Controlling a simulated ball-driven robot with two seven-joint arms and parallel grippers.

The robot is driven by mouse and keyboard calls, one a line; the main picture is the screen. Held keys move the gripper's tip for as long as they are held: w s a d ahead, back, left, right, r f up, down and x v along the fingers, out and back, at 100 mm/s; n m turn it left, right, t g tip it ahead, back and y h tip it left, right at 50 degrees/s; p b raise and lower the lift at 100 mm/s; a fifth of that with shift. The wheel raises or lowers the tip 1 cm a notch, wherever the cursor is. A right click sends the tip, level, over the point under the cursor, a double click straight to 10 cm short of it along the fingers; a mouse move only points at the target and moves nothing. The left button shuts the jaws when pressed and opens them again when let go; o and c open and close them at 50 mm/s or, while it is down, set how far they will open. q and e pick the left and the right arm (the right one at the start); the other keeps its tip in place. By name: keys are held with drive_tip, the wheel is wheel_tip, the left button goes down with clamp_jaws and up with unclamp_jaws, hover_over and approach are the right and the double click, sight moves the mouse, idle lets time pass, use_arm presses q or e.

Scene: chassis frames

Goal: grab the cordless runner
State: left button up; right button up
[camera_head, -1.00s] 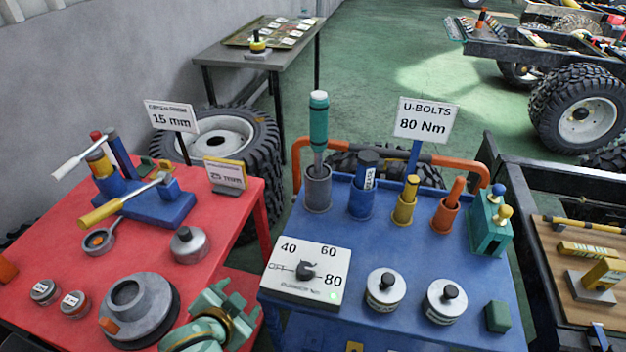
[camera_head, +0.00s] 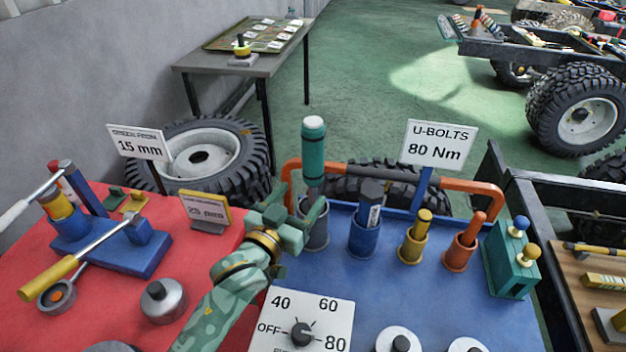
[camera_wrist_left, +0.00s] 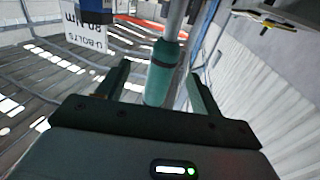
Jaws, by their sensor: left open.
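A tool with a teal grip and white cap (camera_head: 313,150) stands upright in a grey cup (camera_head: 315,232) on the blue cart. A dark tool with a white label (camera_head: 371,198) stands in a blue cup to its right. No readable label names either as the cordless runner. My left gripper (camera_head: 287,205) is open beside the teal tool, at its lower left. In the left wrist view, a teal cylinder (camera_wrist_left: 162,78) shows between the spread fingers (camera_wrist_left: 157,85); I cannot tell whether they touch it. My right gripper is out of view.
A yellow tool (camera_head: 421,224) and an orange tool (camera_head: 470,229) stand in cups farther right. A dial panel (camera_head: 306,322) lies in front. An orange rail (camera_head: 455,206) runs behind the cups. A red table (camera_head: 205,255) with several parts is at left.

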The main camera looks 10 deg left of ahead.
sight(311, 182)
use_arm(q)
drive_tip(key=b+x, duration=0.1)
drive_tip(key=x, duration=0.4)
drive_tip(key=shift+a+f, duration=0.1)
drive_tip(key=shift+w, duration=0.15)
drive_tip(key=x, duration=0.1)
drive_tip(key=b+x, duration=0.1)
drive_tip(key=x, duration=0.2)
drive_tip(key=shift+w+a+b, duration=0.2)
drive_tip(key=shift+w+b, duration=0.15)
drive_tip(key=shift+w, duration=0.3)
drive_tip(key=shift+s, duration=0.1)
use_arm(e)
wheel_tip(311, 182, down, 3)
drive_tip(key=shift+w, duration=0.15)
use_arm(q)
drive_tip(key=c, duration=1.3)
drive_tip(key=shift+r, duration=0.2)
clamp_jaws()
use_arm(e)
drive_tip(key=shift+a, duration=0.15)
